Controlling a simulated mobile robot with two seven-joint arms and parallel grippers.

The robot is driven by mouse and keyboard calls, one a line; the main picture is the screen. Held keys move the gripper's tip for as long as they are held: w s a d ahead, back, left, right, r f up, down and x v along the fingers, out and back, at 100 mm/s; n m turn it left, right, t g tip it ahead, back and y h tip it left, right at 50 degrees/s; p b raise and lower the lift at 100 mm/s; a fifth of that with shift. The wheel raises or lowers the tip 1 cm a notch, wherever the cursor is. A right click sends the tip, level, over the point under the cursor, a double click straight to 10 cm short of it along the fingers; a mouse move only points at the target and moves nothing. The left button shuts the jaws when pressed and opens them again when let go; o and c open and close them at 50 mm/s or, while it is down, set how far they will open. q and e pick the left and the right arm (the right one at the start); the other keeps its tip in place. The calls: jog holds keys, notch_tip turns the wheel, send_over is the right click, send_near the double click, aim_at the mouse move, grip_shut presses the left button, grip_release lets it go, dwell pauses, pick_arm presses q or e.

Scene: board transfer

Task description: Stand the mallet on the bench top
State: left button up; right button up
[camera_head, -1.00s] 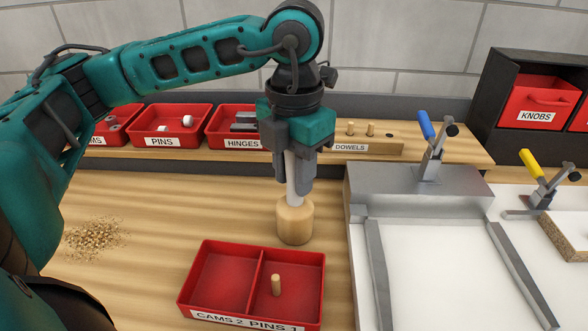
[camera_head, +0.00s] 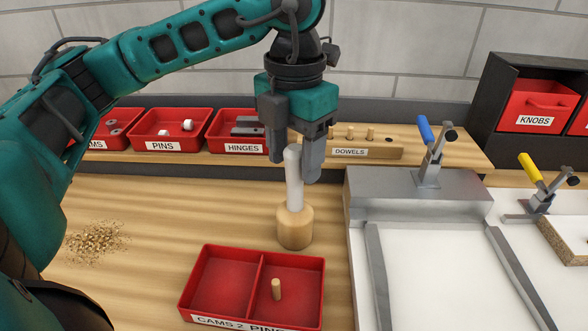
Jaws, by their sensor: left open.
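The mallet (camera_head: 295,226) stands upright on the bench top (camera_head: 150,210), its wooden head down and its pale handle pointing up. It is just behind the red two-part tray and left of the metal fixture. My left gripper (camera_head: 296,172) is open, its fingers at the height of the handle's upper part. Whether a finger still touches the handle, I cannot tell. My right gripper is not in view.
The red tray (camera_head: 188,300) has a wooden pin (camera_head: 276,289) in its right compartment. Wood shavings (camera_head: 96,240) lie at left. Red bins and a dowel block (camera_head: 380,149) line the back shelf. A clamp with a blue handle (camera_head: 426,128) stands on the fixture.

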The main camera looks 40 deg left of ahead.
pick_arm(q)
notch_tip(320, 180, up, 8)
jog(key=shift+r+p, duration=0.1)
jog(key=shift+p, duration=0.55)
jog(key=shift+s, duration=0.1)
